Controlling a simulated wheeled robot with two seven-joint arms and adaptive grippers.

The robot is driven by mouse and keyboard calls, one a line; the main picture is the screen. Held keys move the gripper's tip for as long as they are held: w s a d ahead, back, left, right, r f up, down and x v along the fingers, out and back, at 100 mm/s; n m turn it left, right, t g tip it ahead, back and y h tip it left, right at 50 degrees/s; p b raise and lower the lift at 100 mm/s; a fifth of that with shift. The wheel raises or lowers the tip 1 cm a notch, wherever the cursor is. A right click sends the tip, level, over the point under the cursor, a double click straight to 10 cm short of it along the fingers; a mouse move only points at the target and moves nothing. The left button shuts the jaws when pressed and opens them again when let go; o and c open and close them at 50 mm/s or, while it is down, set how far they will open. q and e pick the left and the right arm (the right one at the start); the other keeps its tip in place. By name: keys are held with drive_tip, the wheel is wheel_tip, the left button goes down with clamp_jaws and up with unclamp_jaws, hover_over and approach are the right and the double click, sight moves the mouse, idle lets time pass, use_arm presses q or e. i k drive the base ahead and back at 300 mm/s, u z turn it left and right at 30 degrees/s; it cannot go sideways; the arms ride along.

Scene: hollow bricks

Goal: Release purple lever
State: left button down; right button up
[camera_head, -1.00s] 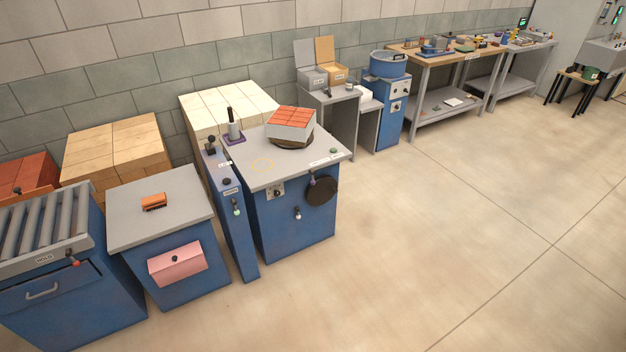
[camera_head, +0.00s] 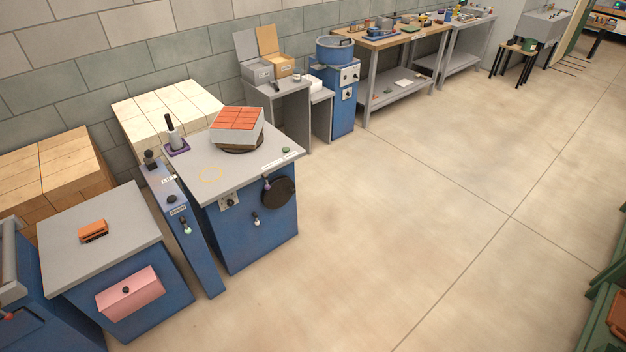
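A blue machine cabinet with a grey top (camera_head: 226,165) stands left of centre in the head view. At its back left corner is a grey post with a dark upright handle (camera_head: 170,122) on a purple base plate (camera_head: 178,149). On its front, beside a round dark disc (camera_head: 279,192), is a small knob (camera_head: 267,186) that looks purple. A lever with a pale knob (camera_head: 255,220) sits lower on the front. A grey block with an orange-red top (camera_head: 238,123) rests on a dark round plate. Neither of my grippers is in view.
A narrow blue column (camera_head: 187,229) with knobs stands left of the cabinet. Further left is a grey-topped cabinet (camera_head: 100,238) with an orange brick (camera_head: 93,231) and a pink front box (camera_head: 130,292). Pale blocks (camera_head: 165,112) are stacked behind. The floor (camera_head: 400,230) to the right is clear.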

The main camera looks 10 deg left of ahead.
sight(267, 186)
drive_tip(key=z, duration=0.2)
drive_tip(key=i, duration=1.45)
drive_tip(key=u, duration=0.95)
drive_tip(key=i, duration=0.3)
drive_tip(key=u, duration=0.25)
